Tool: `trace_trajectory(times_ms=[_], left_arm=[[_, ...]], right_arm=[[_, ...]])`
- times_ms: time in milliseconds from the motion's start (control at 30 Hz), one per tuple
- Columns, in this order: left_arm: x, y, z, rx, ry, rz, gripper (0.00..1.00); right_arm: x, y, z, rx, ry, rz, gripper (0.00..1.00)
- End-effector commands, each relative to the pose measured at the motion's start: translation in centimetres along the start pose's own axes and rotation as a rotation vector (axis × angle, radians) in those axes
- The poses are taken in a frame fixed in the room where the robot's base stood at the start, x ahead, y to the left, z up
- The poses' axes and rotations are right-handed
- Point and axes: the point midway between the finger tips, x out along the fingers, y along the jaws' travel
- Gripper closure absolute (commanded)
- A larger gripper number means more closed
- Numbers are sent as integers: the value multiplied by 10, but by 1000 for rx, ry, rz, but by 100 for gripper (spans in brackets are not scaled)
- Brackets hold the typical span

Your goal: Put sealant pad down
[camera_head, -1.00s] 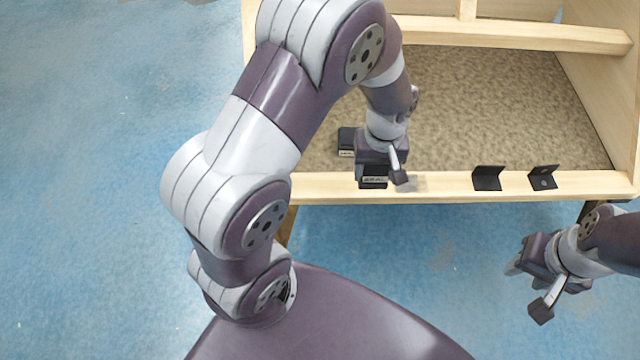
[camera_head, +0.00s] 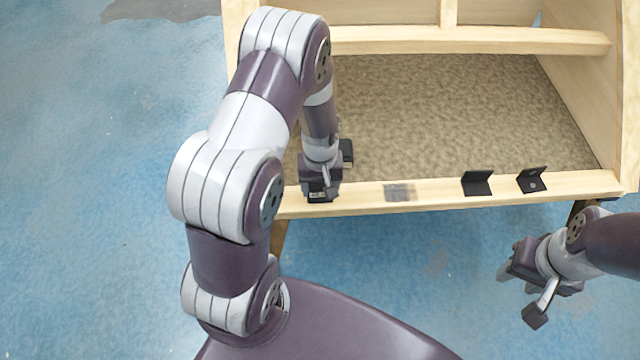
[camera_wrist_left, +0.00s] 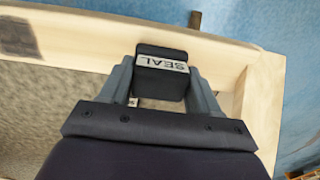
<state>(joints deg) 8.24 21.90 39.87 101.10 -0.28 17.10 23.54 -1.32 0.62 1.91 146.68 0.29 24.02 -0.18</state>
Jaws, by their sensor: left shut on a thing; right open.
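The sealant pad (camera_wrist_left: 160,73) is a small black block with a white label reading SEAL. In the left wrist view it sits between the two fingers of my left gripper (camera_wrist_left: 163,90), which is shut on it. In the head view the pad (camera_head: 318,196) shows just below the left gripper (camera_head: 320,188), over the front rail of the wooden frame near its left end. I cannot tell whether the pad touches the rail. My right gripper (camera_head: 520,290) is open and empty, in front of the frame at the lower right.
The wooden frame's front rail (camera_head: 435,194) carries two black angle brackets, one (camera_head: 477,183) and another (camera_head: 532,180), on its right half. A grey smeared patch (camera_head: 399,192) marks the rail's middle. A brown textured panel (camera_head: 440,110) lies behind the rail. Blue floor surrounds the frame.

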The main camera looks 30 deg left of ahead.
Motion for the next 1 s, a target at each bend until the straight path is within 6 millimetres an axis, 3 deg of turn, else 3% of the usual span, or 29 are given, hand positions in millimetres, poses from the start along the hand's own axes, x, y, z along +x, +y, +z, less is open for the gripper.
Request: trace_trajectory(times_ms=[67,100,133,167,500,800,1000], left_arm=[[4,0,0,0,0,0,63],[2,0,0,0,0,0,25],[2,0,0,0,0,0,15],[2,0,0,0,0,0,13],[-6,0,0,0,2,1,13],[-82,0,-1,0,5,2,13],[-115,0,0,1,2,1,13]], right_arm=[[2,0,0,0,0,0,57],[1,0,0,0,0,0,57],[1,0,0,0,0,0,57],[1,0,0,0,0,0,57],[-2,0,0,0,0,0,57],[-10,0,-1,0,0,0,57],[-13,0,-2,0,0,0,57]])
